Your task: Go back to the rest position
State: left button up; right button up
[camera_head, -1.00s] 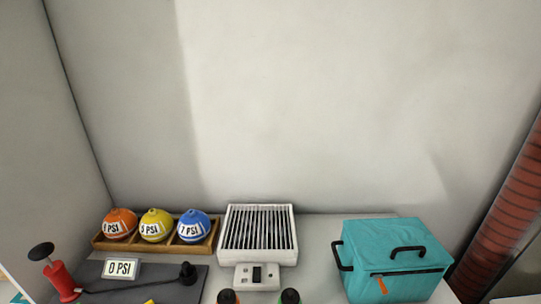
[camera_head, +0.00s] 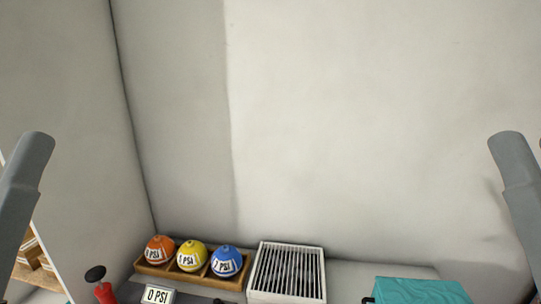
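Grey links of my two arms rise at the left and right edges of the head view. Neither gripper shows in the frame, so I cannot see their fingers or whether they hold anything.
A wooden tray (camera_head: 140,267) holds an orange ball (camera_head: 159,249), a yellow ball (camera_head: 192,255) and a blue ball (camera_head: 225,260). A "0 PSI" sign (camera_head: 158,295), red pump (camera_head: 104,293), white slatted box (camera_head: 289,272) and teal bag (camera_head: 420,291) line the bottom. Shelving (camera_head: 32,262) stands left.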

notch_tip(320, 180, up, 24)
jog(key=p, duration=2.1)
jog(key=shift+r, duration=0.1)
dwell(0.5)
